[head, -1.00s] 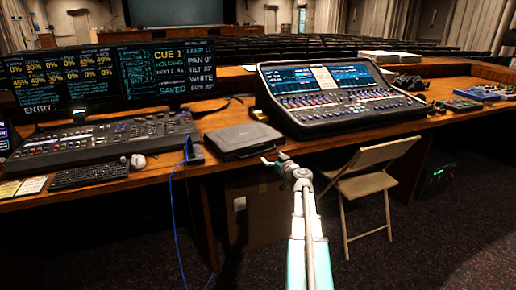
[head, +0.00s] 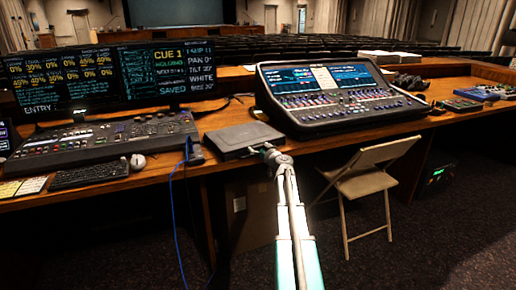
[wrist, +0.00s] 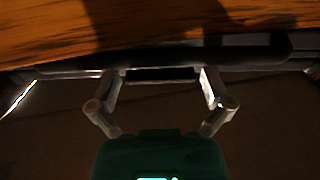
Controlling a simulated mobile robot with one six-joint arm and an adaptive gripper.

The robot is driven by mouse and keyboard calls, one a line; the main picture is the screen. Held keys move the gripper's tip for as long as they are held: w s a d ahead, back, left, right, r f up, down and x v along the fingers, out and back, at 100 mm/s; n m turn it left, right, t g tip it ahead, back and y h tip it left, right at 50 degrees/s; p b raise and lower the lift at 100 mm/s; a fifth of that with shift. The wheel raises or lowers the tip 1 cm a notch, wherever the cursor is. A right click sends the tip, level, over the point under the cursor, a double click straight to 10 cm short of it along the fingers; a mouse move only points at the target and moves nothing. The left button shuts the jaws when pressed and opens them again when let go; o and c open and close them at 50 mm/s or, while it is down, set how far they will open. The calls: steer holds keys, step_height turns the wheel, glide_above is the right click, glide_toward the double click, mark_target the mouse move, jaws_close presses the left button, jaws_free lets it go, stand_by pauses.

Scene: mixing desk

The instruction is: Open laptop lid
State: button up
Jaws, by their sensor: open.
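The closed laptop (head: 240,138) is a dark, flat slab on the wooden desk, between the lighting console and the sound mixer. My gripper (head: 262,150) is at the laptop's front edge, near its right front corner. In the wrist view my gripper (wrist: 163,76) has its two fingers spread apart with nothing seen between them but a dark edge. That dark front edge of the laptop (wrist: 250,52) runs across just beyond the fingertips. I cannot tell whether the fingertips touch it. The lid is down.
The sound mixer (head: 335,100) stands right of the laptop, and the lighting console (head: 100,142) stands left. A blue cable (head: 175,205) hangs over the desk front. A folding chair (head: 365,183) stands on the floor to the right of my arm.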

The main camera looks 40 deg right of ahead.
steer(key=c, duration=1.1)
steer(key=shift+o, duration=0.2)
steer(key=shift+r, duration=0.1)
